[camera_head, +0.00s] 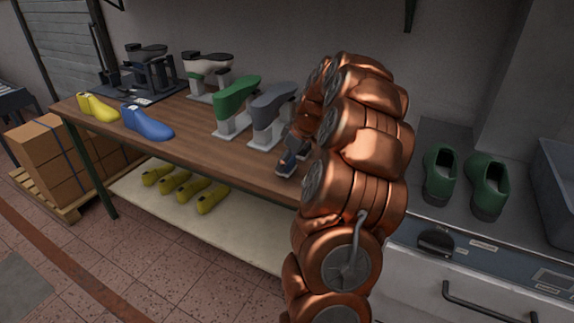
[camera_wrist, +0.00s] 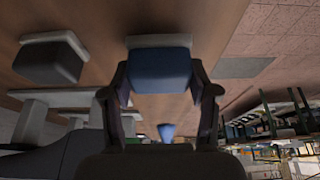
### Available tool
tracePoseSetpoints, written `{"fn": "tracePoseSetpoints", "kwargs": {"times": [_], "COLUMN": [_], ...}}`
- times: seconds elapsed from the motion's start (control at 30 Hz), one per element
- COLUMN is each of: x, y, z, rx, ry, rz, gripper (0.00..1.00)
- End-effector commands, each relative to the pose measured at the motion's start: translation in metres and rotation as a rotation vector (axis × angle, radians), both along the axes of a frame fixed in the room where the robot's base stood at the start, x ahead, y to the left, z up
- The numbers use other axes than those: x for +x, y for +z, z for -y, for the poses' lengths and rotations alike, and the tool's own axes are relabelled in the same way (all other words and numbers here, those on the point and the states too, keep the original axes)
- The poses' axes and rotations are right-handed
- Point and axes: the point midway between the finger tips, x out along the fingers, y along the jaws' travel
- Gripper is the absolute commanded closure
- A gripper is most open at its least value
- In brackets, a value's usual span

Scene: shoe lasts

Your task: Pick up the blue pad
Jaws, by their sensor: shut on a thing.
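The blue pad (camera_wrist: 160,70) is a small dark blue block on a pale base. It sits between the two fingers of my gripper (camera_wrist: 159,86) in the wrist view, with a finger against each side. In the head view my gripper (camera_head: 294,152) is low over the right part of the wooden table, and a small part of the blue pad (camera_head: 286,166) shows at its tip. Whether the pad touches the tabletop is hard to tell.
A dark grey pad (camera_wrist: 50,62) lies beside the blue one in the wrist view. Green (camera_head: 236,97) and grey (camera_head: 272,103) lasts on stands are close to my arm. A blue last (camera_head: 147,124) and yellow lasts (camera_head: 97,107) lie further left. Green shoes (camera_head: 440,172) stand on the right counter.

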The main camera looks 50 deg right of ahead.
Motion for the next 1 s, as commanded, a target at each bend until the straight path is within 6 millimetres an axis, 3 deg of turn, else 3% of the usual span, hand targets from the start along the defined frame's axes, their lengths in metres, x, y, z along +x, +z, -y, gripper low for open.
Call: {"fn": "tracePoseSetpoints", "kwargs": {"times": [0.23,0.57,1.0], "x": [0.0,-0.015,-0.06], "y": [0.02,0.023,0.027], "z": [0.0,-0.014,-0.057], "rx": [-0.002,-0.004,-0.003], "ry": [-0.001,-0.002,0.001], "rz": [0.003,0.004,0.003], "gripper": [0.77,0.77,0.77]}}
